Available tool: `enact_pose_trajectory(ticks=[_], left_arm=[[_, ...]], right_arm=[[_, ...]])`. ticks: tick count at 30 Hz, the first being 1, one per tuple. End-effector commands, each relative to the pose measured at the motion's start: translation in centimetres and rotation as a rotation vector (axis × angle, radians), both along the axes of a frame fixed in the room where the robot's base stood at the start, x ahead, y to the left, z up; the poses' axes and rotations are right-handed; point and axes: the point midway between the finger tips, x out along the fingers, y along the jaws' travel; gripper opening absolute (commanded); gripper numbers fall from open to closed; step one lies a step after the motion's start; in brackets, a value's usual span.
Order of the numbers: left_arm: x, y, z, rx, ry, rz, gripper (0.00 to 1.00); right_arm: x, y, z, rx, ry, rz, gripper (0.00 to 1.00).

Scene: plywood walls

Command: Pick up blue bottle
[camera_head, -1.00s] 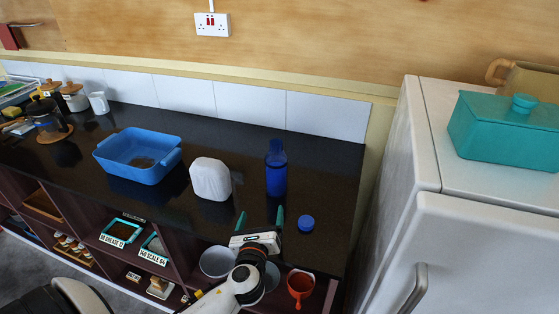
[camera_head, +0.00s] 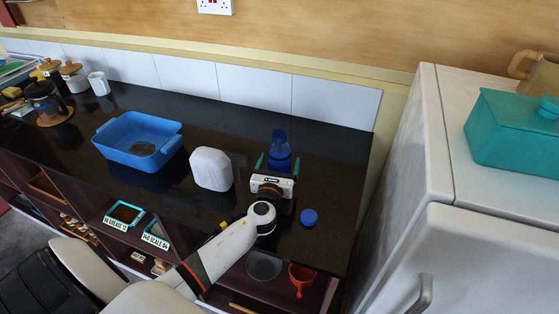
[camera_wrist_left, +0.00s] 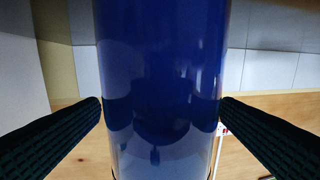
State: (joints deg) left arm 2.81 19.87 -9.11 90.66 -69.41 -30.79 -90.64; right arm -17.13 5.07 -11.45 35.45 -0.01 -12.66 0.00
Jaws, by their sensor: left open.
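The blue bottle (camera_head: 279,146) stands upright on the dark counter, its lower part hidden behind my left gripper in the head view. My left gripper (camera_head: 277,164) is open, with one teal finger on each side of the bottle. In the left wrist view the bottle (camera_wrist_left: 160,70) fills the middle, and the dark fingertips of my left gripper (camera_wrist_left: 160,108) lie at its left and right edges. I cannot tell whether they touch it. My right gripper is not in view.
A white rounded block (camera_head: 210,169) stands just left of the gripper, and a blue tub (camera_head: 120,158) is farther left. A small blue cap (camera_head: 309,217) lies at the right front. A white fridge (camera_head: 420,170) stands to the right. The counter behind the white block is clear.

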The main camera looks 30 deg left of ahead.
Motion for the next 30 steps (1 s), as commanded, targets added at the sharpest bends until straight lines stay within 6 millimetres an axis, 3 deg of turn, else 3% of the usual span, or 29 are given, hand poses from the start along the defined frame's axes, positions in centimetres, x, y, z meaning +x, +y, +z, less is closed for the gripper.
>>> enact_pose_trajectory(ticks=[6,14,25,30], left_arm=[[2.6,1.2,0.3,0.0,0.0,0.001,0.86],[2.8,1.3,0.2,-0.001,0.0,-0.001,0.86],[2.8,1.3,0.2,0.0,0.0,0.0,0.27],[2.8,1.3,0.3,0.001,-0.002,0.0,0.27]], right_arm=[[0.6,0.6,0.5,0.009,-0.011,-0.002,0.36],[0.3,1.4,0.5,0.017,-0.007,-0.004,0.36],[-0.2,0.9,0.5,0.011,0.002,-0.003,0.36],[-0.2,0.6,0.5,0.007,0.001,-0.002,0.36]])
